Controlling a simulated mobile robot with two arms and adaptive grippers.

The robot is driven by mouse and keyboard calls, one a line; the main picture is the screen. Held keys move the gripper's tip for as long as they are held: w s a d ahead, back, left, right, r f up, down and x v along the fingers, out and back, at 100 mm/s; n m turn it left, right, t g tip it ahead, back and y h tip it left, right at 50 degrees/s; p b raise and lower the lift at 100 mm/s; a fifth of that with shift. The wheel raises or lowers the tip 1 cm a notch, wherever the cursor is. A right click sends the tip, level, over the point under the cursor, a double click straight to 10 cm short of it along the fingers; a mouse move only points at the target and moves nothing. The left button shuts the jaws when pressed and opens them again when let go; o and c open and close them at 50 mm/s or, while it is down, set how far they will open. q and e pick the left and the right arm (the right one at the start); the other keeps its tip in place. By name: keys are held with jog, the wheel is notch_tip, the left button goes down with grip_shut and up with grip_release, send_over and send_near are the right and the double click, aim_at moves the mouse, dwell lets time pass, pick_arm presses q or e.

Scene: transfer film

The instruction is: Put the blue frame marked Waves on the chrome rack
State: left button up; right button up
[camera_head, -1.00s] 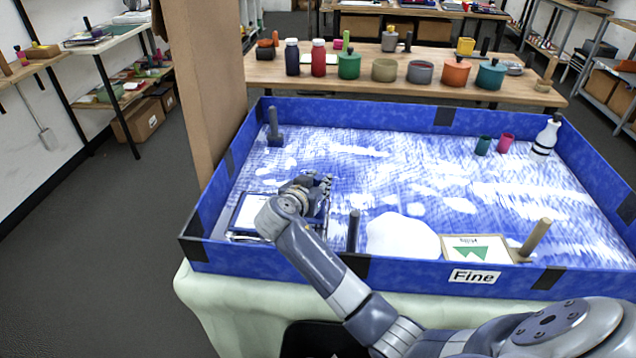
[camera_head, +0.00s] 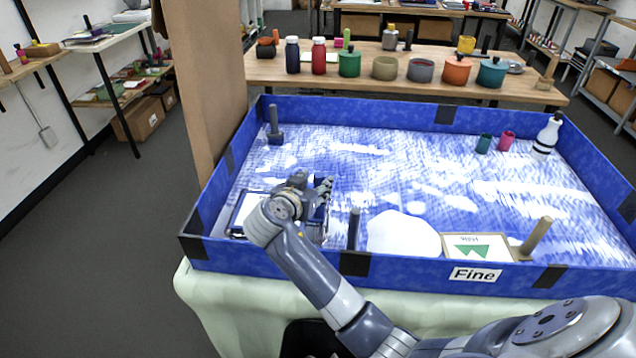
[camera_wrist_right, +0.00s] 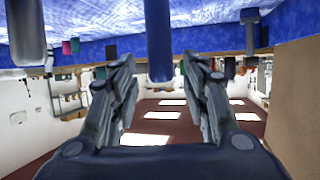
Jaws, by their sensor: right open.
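A frame with a pale panel and dark blue edges (camera_head: 250,208) lies at the left front of the blue-walled tray. My right forearm and wrist cover much of it, and no Waves marking is readable. Thin bright metal edges show around it, but I cannot make out a chrome rack clearly. My right gripper (camera_head: 325,187) is open over the frame's right side, fingers pointing right. In the right wrist view, a dark blue post (camera_wrist_right: 158,40) stands ahead between the open fingers (camera_wrist_right: 160,75), with no visible grip on it. My left gripper is out of view.
A black post (camera_head: 274,125), small cups (camera_head: 506,141) and a white bottle (camera_head: 547,136) are farther back. A cardboard column (camera_head: 200,90) rises at left.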

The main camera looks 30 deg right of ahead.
jog(key=v, duration=0.8)
jog(key=shift+s+b, duration=0.2)
jog(key=shift+b, duration=0.25)
jog(key=shift+a, duration=0.15)
